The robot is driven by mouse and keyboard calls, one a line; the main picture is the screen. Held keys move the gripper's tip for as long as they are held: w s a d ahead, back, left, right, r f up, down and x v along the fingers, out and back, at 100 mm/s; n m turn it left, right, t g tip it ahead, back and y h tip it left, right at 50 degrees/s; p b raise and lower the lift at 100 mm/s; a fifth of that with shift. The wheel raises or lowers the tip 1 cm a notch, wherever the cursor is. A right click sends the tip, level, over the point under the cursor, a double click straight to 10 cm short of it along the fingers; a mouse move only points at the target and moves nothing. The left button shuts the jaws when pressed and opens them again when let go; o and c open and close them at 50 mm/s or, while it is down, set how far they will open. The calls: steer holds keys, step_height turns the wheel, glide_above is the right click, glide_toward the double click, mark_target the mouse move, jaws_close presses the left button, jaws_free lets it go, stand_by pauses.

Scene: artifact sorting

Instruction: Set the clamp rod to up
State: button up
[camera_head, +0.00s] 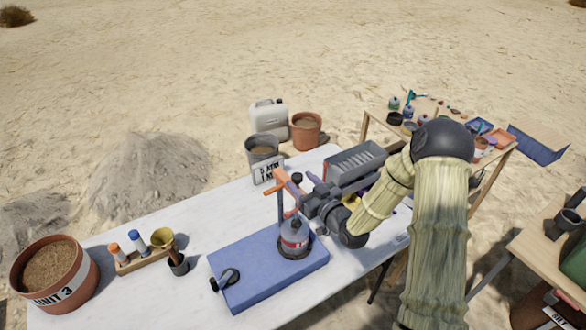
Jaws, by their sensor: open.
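A blue board (250,278) lies on the white table and bears a thin upright post (281,208). Orange clamp parts (280,175) sit at the top of the post, with a dark knob beside them. I cannot tell for sure which of these parts is the clamp rod. My gripper (305,192) is open, just right of the post and clamp, above the bottle. Its fingertips partly overlap the clamp, so I cannot tell if they touch.
A black knob fitting (229,278) is at the board's front left. A small rack with bottles (130,255) and a dark cup (177,263) stand to the left. A pot marked UNIT 3 (57,272) is far left. A grey toolbox (355,163) stands behind my arm.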

mark_target(294, 174)
steer(key=shift+p+x, duration=0.75)
steer(key=shift+x, duration=1.6)
